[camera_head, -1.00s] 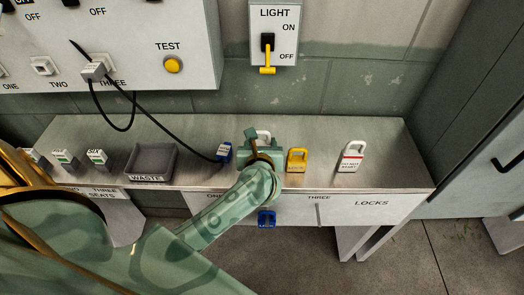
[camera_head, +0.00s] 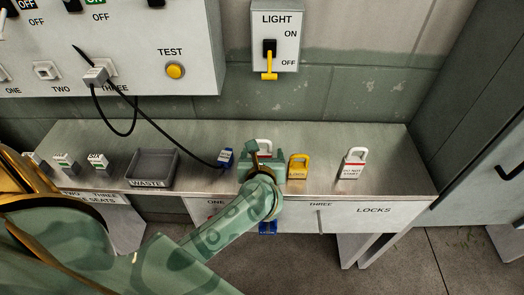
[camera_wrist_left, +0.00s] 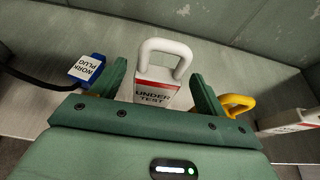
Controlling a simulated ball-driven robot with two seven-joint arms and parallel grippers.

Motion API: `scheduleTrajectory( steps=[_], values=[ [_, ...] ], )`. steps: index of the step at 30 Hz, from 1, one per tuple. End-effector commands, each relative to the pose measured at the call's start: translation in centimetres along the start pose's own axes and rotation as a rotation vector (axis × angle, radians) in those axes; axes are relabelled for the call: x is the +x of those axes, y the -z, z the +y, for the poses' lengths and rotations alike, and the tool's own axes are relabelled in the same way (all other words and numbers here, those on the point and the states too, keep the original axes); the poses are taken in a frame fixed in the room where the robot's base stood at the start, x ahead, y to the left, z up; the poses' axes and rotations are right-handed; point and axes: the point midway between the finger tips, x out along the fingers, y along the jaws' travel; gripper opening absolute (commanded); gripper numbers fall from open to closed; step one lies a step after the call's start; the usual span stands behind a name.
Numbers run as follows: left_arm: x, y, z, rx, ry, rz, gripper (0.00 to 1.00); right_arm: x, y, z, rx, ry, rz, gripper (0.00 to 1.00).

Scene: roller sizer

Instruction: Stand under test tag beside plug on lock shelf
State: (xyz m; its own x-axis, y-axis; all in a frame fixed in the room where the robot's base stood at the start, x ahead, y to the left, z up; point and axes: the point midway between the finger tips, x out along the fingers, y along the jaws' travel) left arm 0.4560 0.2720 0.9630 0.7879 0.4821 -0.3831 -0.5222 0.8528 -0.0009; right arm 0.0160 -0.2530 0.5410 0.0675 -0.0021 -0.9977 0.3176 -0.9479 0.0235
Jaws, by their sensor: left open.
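The under test tag (camera_wrist_left: 157,88) is a white padlock-shaped block with a red band and a white shackle. It stands upright on the lock shelf (camera_head: 325,178), and its shackle (camera_head: 264,145) shows behind my left gripper (camera_head: 262,160) in the head view. In the left wrist view the open fingers of my left gripper (camera_wrist_left: 158,88) lie on either side of the tag; contact cannot be told. The blue plug (camera_head: 226,158), labelled WORK PLUG in the left wrist view (camera_wrist_left: 87,69), lies just left of the gripper with its black cable attached. My right gripper is not in view.
A yellow lock (camera_head: 298,167) stands close right of my gripper, and a DO NOT START tag (camera_head: 352,164) stands farther right. A grey waste tray (camera_head: 153,168) is at left. A blue lock (camera_head: 268,227) hangs at the shelf front. The cable (camera_head: 175,138) loops above the shelf.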

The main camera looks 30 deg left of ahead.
Motion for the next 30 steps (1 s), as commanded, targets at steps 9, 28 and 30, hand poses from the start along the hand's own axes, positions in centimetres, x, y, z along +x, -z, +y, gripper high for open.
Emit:
scheduleTrajectory(
  steps=[9, 28, 30],
  values=[
    [-7.5, 0.0, 0.0, -0.003, 0.001, 0.004, 0.74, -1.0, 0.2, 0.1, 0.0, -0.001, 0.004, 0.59],
    [-10.0, 0.0, 0.0, -0.001, -0.001, 0.0, 0.74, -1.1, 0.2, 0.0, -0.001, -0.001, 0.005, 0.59],
    [-10.0, 0.0, 0.0, -0.001, -0.001, 0.0, 0.74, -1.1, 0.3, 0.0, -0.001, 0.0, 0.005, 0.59]
  ],
)
